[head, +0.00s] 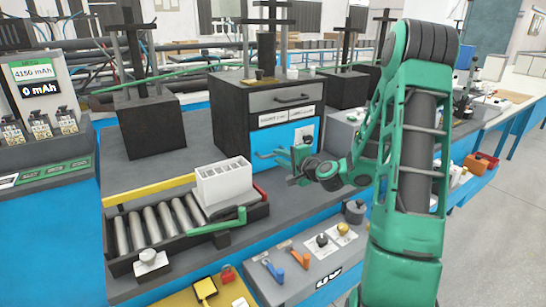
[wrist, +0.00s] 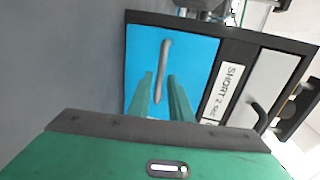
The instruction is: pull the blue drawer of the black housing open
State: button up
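The black housing (head: 230,112) stands on the bench in the middle of the head view. Its blue drawer (head: 272,138) is the lower front, under a grey drawer (head: 278,97), and looks shut. In the wrist view the blue drawer (wrist: 195,50) fills the left of the housing front, with a grey bar handle (wrist: 164,65). My gripper (head: 267,158) is at the blue front. In the wrist view my gripper (wrist: 160,92) is open, with the handle's near end showing between the fingertips. Contact with the handle cannot be told.
A white block (head: 223,183) and a roller conveyor (head: 160,225) with a green lever (head: 220,222) lie left of my gripper. A control panel with knobs (head: 320,255) is in front. A label reading SHORT 2 sec (wrist: 222,92) sits between the drawers.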

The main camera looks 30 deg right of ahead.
aim_at(273, 154)
jog(key=shift+x, duration=2.25)
